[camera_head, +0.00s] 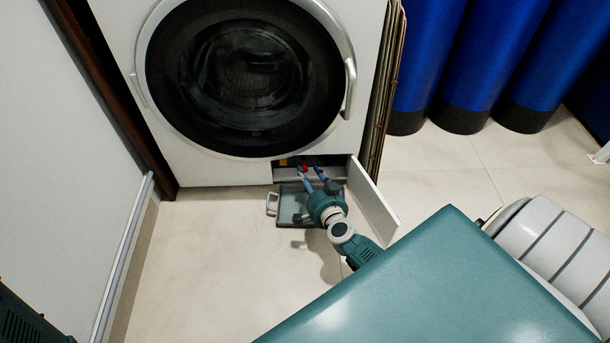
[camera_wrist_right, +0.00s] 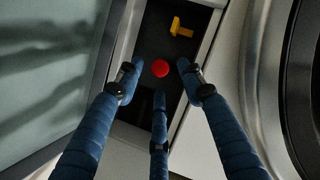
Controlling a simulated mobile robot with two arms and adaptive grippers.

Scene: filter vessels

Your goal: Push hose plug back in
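A red round cap (camera_wrist_right: 160,68) sits in the dark opening low on the white washing machine (camera_head: 225,170). A yellow T-shaped piece (camera_wrist_right: 181,28) is beside it in the same opening. I cannot tell from the frames which of these is the hose plug. The red cap also shows small in the head view (camera_head: 304,168). My right gripper (camera_wrist_right: 158,84) points into the opening with its three blue fingers spread around an empty gap, and the red cap lies beyond the tips. Whether a finger touches it is unclear. My left gripper is not in view.
A shallow grey-green tray (camera_head: 272,205) with a handle lies on the floor before the opening. The machine's white flap (camera_head: 376,196) stands open right of my gripper. Blue cylinders (camera_head: 440,60) stand at the back right. Floor (camera_head: 210,260) to the left is clear.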

